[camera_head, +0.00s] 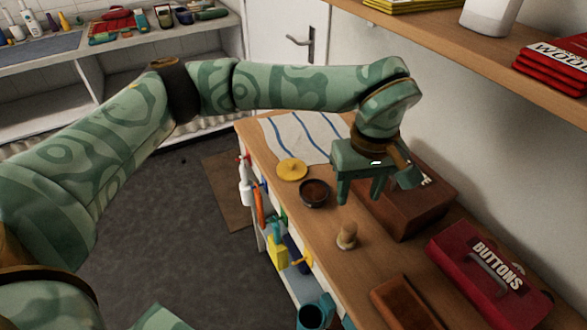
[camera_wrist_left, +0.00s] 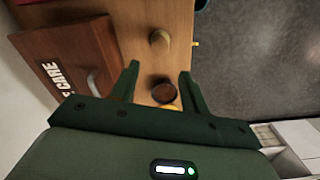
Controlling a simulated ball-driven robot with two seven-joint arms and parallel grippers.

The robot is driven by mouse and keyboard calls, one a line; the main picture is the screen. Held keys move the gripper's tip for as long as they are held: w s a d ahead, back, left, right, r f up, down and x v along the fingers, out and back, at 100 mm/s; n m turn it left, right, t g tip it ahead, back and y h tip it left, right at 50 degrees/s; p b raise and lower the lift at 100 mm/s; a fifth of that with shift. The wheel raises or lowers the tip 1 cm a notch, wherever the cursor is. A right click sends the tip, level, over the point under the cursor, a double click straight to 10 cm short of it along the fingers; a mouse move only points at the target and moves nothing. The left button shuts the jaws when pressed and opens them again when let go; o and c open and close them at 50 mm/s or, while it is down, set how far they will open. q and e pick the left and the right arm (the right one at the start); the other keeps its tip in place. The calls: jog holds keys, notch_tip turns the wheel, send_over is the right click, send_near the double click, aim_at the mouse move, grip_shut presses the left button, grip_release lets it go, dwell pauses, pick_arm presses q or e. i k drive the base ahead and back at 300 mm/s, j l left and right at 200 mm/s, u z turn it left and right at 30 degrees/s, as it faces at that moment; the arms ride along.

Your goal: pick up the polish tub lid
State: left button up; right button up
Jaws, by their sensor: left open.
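A round yellow disc, which looks like the polish tub lid (camera_head: 292,169), lies flat on the wooden counter near its left edge. Next to it stands a small open dark tub (camera_head: 314,193) with brown content. My left gripper (camera_head: 361,195) is open and empty above the counter, to the right of the tub and lid, fingers pointing down. In the left wrist view the tub (camera_wrist_left: 164,92) shows between the fingers of the left gripper (camera_wrist_left: 159,71). The lid (camera_wrist_left: 173,106) shows there as a yellow sliver, mostly hidden behind the gripper body. My right gripper is not in view.
A wooden knobbed object (camera_head: 347,236) stands in front of the tub. A brown wooden box (camera_head: 415,205) is close to the gripper. A red buttons box (camera_head: 490,275) lies nearer. A striped cloth (camera_head: 300,135) lies behind the lid. A shelf (camera_head: 470,45) hangs above.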

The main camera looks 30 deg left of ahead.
aim_at(290, 170)
jog(key=j+z, duration=0.5)
jog(key=j, duration=0.2)
jog(key=k+j+z, duration=0.15)
jog(key=j+z, duration=0.3)
jog(key=j, duration=0.25)
